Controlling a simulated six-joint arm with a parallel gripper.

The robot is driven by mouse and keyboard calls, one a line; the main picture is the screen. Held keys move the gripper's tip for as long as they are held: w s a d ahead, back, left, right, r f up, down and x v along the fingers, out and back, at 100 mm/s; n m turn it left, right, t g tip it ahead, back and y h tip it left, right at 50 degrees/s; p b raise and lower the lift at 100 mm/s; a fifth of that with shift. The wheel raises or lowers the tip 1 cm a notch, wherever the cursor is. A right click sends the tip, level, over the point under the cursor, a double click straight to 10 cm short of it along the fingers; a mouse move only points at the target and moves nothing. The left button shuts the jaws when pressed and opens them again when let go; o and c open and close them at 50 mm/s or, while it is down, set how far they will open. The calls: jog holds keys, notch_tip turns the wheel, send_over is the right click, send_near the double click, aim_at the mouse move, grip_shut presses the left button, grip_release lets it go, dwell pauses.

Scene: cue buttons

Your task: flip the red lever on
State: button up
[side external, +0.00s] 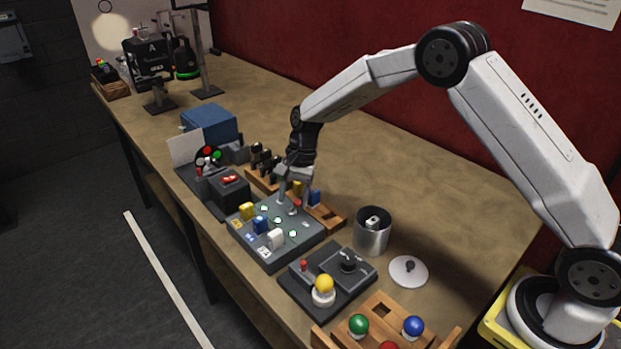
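A grey panel (262,260) on the bench carries yellow, blue and white blocks and small green-lit spots. A small red-tipped lever (297,203) stands at the panel's far right part. My gripper (294,204) points down over that part of the panel. Its two fingers are apart, one on each side of the red tip in this view, with a gap between them. I cannot tell whether either finger touches the lever, and the lever's base is partly hidden. Another small red-topped stick (303,265) stands on a dark box nearer the camera.
The dark box (335,288) also has a yellow ball. A metal can (371,232) and a white lid (408,271) stand to the right. A wooden rack with coloured balls (386,312) is at the front. A wooden tray (328,213) lies close behind the panel. The bench's right back is clear.

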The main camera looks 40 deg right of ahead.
jog(key=v, duration=0.6)
jog(key=shift+s+r, duration=0.1)
dwell(0.3)
jog(key=s+d+n+t+h, duration=0.1)
jog(key=s+n, duration=0.4)
jog(key=s, duration=0.7)
jog(key=s+d+n+t+h, duration=0.2)
jog(key=s+d+n, duration=0.2)
jog(key=s, duration=0.8)
jog(key=shift+s+d+n+t+h, duration=0.15)
jog(key=shift+s+n+t+h, duration=0.2)
jog(key=shift+n, duration=0.65)
